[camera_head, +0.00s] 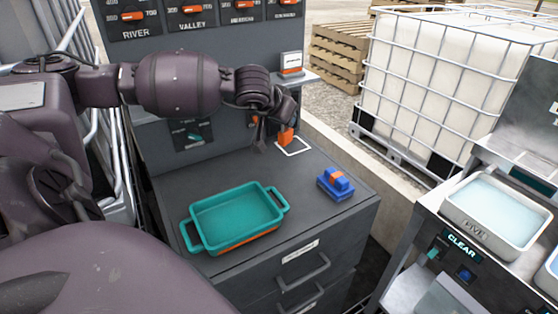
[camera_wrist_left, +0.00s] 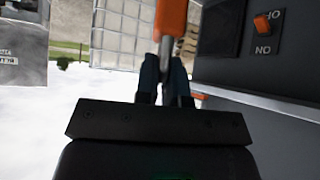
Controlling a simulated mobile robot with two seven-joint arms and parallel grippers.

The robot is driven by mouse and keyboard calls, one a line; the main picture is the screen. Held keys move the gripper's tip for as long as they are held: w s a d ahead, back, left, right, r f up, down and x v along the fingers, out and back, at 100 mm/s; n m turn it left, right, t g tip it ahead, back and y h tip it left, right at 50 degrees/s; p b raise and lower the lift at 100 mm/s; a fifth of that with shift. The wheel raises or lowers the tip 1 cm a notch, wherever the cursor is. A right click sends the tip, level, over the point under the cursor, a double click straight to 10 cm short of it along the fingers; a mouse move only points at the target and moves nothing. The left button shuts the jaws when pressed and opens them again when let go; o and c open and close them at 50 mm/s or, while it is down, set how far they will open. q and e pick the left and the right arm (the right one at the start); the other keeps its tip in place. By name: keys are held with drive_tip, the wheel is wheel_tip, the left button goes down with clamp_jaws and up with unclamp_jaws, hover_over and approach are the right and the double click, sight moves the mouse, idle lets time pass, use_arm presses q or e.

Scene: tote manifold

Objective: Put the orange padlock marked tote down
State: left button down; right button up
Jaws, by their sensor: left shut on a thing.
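The orange padlock (camera_head: 286,137) is at the tip of my left gripper (camera_head: 273,133), by a white outlined square (camera_head: 294,146) at the back right of the grey cabinet top. I cannot tell whether it touches the surface. Its marking is not readable. In the left wrist view, the fingers of my left gripper (camera_wrist_left: 166,82) are closed on the padlock's grey part, with its orange body (camera_wrist_left: 171,18) beyond them. My right gripper is not in view.
A teal tray (camera_head: 187,236) with handles stands at the cabinet's front left. A panel with orange switches (camera_head: 192,133) rises behind. The middle of the top is clear.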

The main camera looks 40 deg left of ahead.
use_arm(q)
drive_tip(key=shift+f, duration=7.9)
drive_tip(key=shift+f, duration=0.1)
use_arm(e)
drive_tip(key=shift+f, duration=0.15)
